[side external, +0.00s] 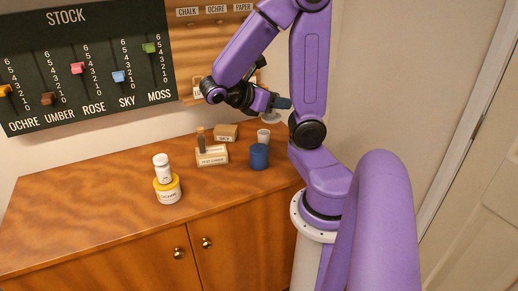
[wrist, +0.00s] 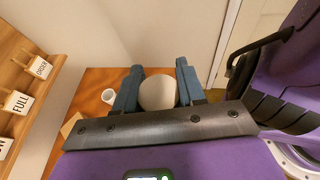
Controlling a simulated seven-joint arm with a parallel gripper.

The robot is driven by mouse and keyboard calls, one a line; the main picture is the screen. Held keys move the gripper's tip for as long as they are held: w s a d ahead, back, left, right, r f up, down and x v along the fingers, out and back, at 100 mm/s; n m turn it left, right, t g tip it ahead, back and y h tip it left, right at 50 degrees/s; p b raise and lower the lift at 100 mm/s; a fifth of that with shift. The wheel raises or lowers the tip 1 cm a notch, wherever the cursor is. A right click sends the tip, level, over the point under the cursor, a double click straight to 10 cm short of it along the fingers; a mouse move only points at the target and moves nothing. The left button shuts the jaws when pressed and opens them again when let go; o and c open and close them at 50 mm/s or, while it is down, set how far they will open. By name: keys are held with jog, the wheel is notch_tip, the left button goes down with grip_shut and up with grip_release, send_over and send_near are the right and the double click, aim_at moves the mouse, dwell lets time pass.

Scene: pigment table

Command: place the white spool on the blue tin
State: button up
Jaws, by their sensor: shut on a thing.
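My gripper (side external: 279,103) is high above the right end of the cabinet top. In the wrist view its blue fingers (wrist: 158,88) are shut on a pale, round-ended thing, which I take to be the white spool (wrist: 157,93). In the side view the spool (side external: 271,118) shows partly, as a pale rim below the fingers. The blue tin (side external: 259,157) stands upright on the cabinet top, below and a little left of the gripper. Nothing is seen on it. The spool is in the air, apart from the tin. The tin cannot be made out in the wrist view.
A white cup (side external: 263,135) stands just behind the tin; it also shows in the wrist view (wrist: 108,96). A labelled block (side external: 212,156) and a cardboard box (side external: 226,132) are left of it. A white jar (side external: 162,168) sits on a yellow-topped jar (side external: 168,190). The front left is clear.

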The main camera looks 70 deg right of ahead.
jog(key=s, duration=0.2)
send_over(263, 146)
jog(key=shift+m+g, duration=0.3)
notch_tip(263, 146, down, 15)
jog(key=shift+s+a+r, duration=0.1)
jog(key=shift+a+r, duration=0.05)
jog(key=shift+r, duration=0.05)
jog(key=shift+f, duration=1.55)
jog(key=shift+f, duration=0.1)
jog(key=o, duration=1)
jog(key=shift+o, duration=0.2)
